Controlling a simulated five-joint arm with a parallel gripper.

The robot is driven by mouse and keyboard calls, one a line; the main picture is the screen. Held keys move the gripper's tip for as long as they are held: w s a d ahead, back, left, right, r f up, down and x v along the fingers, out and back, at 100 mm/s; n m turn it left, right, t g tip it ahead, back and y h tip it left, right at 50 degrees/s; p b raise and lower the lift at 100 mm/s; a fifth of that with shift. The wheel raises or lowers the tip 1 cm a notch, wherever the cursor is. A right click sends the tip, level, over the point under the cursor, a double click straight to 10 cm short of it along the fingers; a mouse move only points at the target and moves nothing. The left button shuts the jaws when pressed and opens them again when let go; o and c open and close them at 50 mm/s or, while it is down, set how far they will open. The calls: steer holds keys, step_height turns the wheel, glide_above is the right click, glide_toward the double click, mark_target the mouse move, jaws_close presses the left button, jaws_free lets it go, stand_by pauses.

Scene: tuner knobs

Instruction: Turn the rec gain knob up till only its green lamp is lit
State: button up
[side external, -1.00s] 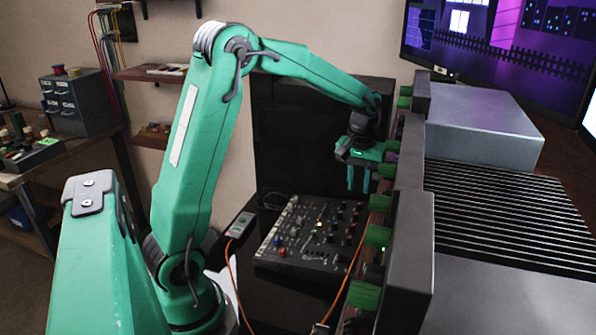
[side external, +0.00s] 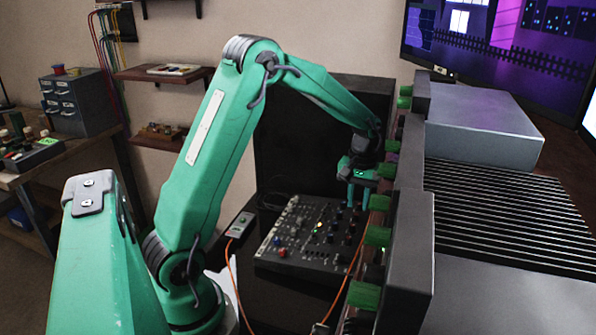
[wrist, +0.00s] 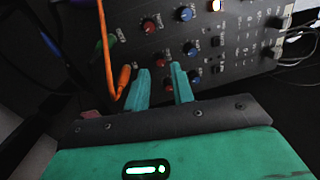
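My gripper (side external: 358,207) points down over the far right part of the black mixer panel (side external: 266,262), close to the row of green knobs (side external: 377,237) on the upright front. In the wrist view its two teal fingers (wrist: 160,68) are apart, with nothing clearly held. A blue knob (wrist: 195,76) is beside the right finger. I cannot read which knob is rec gain. Contact with any knob cannot be told.
An orange cable (wrist: 103,40) plugs in left of the fingers. The upright fronts of the grey units (side external: 412,230) stand close right of my gripper. A small grey box (side external: 240,224) lies left of the mixer.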

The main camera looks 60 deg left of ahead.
mark_target(357, 214)
steer(key=shift+f, duration=1.9)
jaws_close()
steer(key=shift+m, duration=0.4)
steer(key=m, duration=0.3)
steer(key=shift+r, duration=0.1)
steer(key=shift+s+m+t, duration=0.1)
steer(key=shift+m+t, duration=0.3)
steer(key=shift+m, duration=2.1)
